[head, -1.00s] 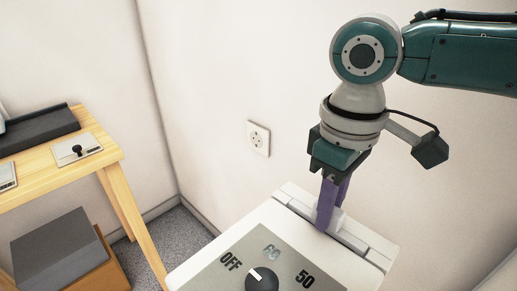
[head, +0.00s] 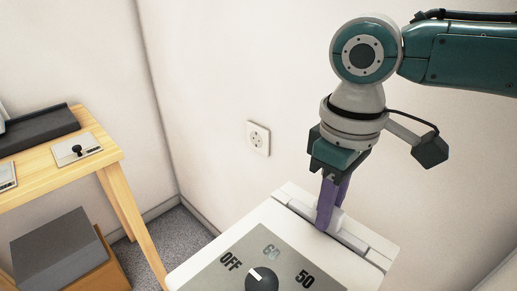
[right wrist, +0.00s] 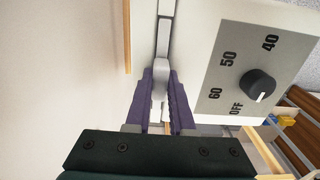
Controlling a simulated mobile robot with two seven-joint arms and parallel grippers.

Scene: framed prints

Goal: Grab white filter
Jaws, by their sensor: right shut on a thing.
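The white filter (right wrist: 160,82) is a pale piece at the back edge of a white machine (head: 210,262). My right gripper (head: 328,224) points down at that back edge, its purple fingers shut on the filter's raised white part. In the right wrist view the two purple fingers (right wrist: 162,80) stand on either side of this part. The filter still sits in the slot along the machine's top; how deep it goes is hidden. My left gripper is not in view.
The machine's grey panel (head: 292,262) has a black dial (head: 262,279) and printed numbers. A wall with a socket (head: 258,138) stands close behind. At left are a wooden table (head: 110,150) and a grey-topped box (head: 58,250) on the floor.

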